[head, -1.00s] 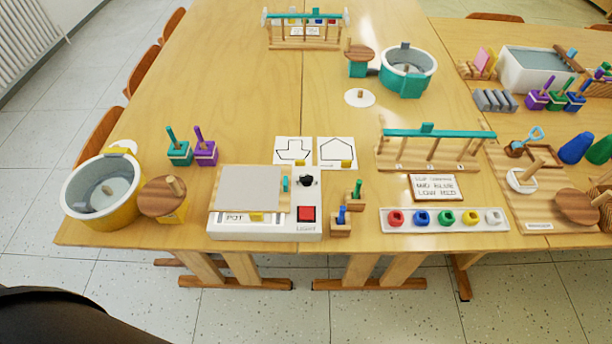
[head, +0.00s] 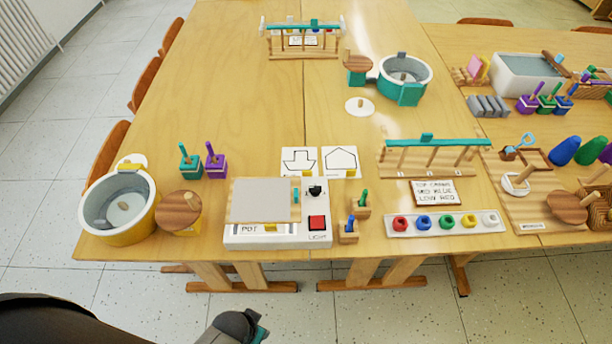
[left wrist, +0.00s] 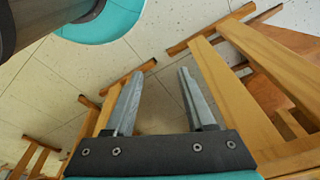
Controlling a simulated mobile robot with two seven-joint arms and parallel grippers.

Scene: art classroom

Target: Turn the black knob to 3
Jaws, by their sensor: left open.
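The black knob (head: 315,191) stands on the white box (head: 240,240) near the table's front edge, above a red button (head: 317,222). Its setting is too small to read. The box also carries a grey plate and a "POT" label. My left gripper (left wrist: 158,88) is open and empty in the left wrist view, with both grey fingers apart below the tabletop level among wooden legs. In the head view, part of my left arm (head: 235,326) shows at the bottom, in front of the table and apart from the box. My right gripper is not in view.
Small wooden blocks with green and blue pegs (head: 349,228) stand right of the box. Floor in front is clear.

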